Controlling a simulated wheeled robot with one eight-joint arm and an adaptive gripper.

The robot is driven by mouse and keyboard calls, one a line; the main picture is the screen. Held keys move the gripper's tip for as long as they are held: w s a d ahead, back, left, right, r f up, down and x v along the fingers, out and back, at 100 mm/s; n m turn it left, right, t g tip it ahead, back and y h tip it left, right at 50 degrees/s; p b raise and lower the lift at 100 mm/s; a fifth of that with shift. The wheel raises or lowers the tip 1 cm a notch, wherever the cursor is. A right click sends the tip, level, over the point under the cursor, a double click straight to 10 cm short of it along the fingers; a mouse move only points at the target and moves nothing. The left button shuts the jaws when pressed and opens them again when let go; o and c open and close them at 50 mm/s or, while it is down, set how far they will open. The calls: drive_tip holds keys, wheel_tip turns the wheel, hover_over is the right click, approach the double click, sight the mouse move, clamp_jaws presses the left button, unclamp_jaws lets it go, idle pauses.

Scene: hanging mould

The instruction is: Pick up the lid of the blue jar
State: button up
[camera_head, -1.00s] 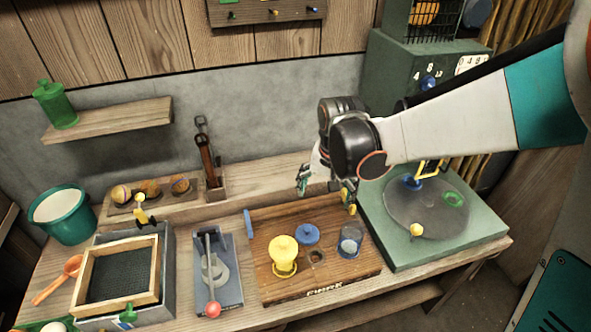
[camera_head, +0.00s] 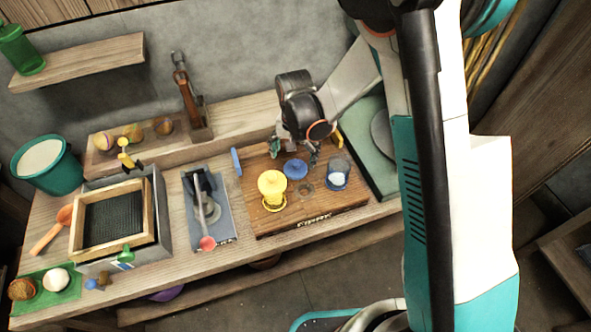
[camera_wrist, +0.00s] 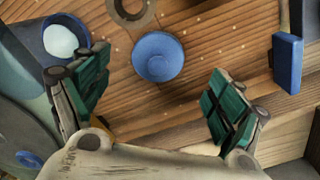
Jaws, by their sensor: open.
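The blue lid (camera_head: 295,169), a round disc with a knob, lies on the wooden board (camera_head: 258,222). The see-through blue jar (camera_head: 337,173), open at the top with something white inside, stands to its right. My gripper (camera_head: 294,154) is open and empty, pointing down just behind and above the lid. In the wrist view, the lid (camera_wrist: 158,57) shows in the gap between my two green-padded fingers (camera_wrist: 158,88), towards the top of the picture, with nothing gripped. The jar (camera_wrist: 68,38) is beyond the left finger, which looks close to it.
A yellow lidded jar (camera_head: 272,188) stands left of the lid. A hole ring (camera_head: 306,189) lies in front of it. A blue block (camera_head: 236,161) is at the board's left edge. A green turntable unit (camera_head: 366,125) is right of the board, partly hidden by my arm.

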sight(295, 165)
drive_tip(key=shift+f+b, duration=1.25)
drive_tip(key=shift+f, duration=1.65)
drive_tip(key=shift+r, duration=0.1)
drive_tip(key=c, duration=0.9)
drive_tip(key=shift+c, duration=0.2)
